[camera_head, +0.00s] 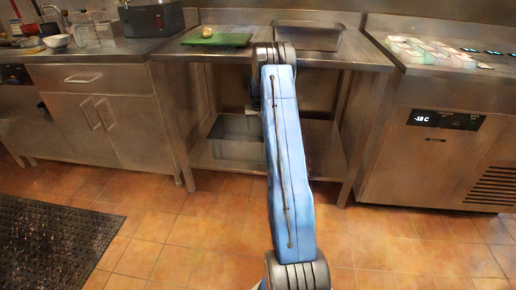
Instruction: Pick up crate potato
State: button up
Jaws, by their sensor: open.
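A grey crate (228,150) stands on the lower shelf of the steel table, left of my arm. Its inside is dark, and I cannot make out a potato in it. A small pale, roundish item (207,32) lies on the green cutting board (232,41) on the table top; it is too small to tell whether it is a potato. My blue arm reaches forward across the middle of the view and covers the crate's right side. My gripper is hidden behind the arm, near the front of the table.
The steel table (265,59) also holds a metal pan (309,37) at the back right. A cabinet (88,113) with a cluttered counter stands left, a freezer unit (425,150) right. The lower shelf (318,160) is bare right of my arm. A black mat (50,245) lies on the tiled floor.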

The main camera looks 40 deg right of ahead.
jog(key=x, duration=1.2)
jog(key=shift+s+d+f, duration=0.15)
jog(key=shift+s+d, duration=0.15)
jog(key=shift+s+x, duration=0.15)
jog(key=shift+x, duration=1.2)
jog(key=shift+s+x, duration=0.15)
jog(key=shift+x, duration=1.2)
jog(key=shift+d, duration=0.15)
jog(key=c, duration=1.2)
